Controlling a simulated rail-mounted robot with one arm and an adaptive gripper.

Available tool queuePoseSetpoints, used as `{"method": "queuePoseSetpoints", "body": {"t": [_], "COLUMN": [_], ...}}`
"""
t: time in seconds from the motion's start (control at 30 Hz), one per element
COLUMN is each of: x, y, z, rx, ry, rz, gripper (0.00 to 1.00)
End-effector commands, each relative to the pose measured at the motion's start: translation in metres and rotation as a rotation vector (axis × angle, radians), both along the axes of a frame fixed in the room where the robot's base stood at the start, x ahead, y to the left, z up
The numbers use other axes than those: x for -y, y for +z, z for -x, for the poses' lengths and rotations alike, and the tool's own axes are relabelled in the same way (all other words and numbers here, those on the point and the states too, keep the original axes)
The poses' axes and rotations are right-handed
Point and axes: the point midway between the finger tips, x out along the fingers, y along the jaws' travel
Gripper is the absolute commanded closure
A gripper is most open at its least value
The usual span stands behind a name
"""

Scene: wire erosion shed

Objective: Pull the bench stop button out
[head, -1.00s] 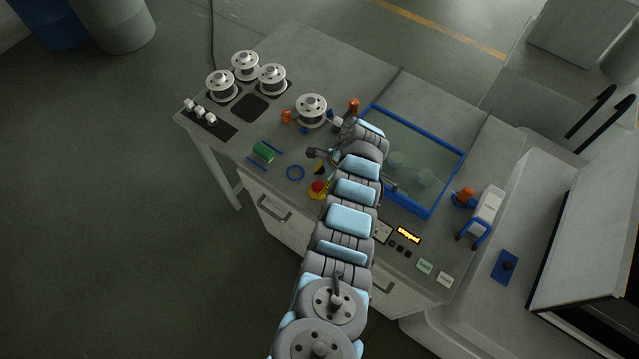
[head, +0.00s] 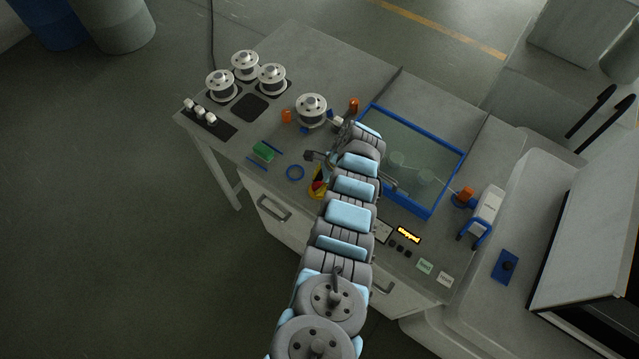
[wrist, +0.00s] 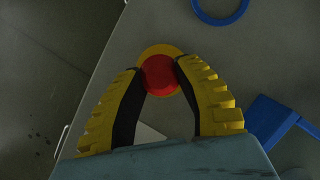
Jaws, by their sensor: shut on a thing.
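The bench stop button is a red round head (wrist: 160,75) on a yellow base, seen in the wrist view at the upper middle. My gripper (wrist: 158,73) has its two yellow, black-padded fingers on either side of the red head, shut on it. In the head view the red button (head: 318,186) shows at the bench's front edge, partly covered by my gripper and arm. The yellow base shows around the head in the wrist view.
A blue-rimmed tank (head: 434,214) stands to the right. White spools (head: 311,108) stand farther back. The floor in front is clear.

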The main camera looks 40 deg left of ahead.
Motion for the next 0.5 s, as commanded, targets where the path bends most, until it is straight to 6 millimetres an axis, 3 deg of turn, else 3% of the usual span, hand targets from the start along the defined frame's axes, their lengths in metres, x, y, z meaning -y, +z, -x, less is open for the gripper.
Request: {"method": "queuePoseSetpoints", "body": {"t": [0.5], "x": [0.000], "y": [0.012], "z": [-0.001], "rx": [0.001], "ry": [-0.001], "rz": [0.000], "gripper": [1.00]}}
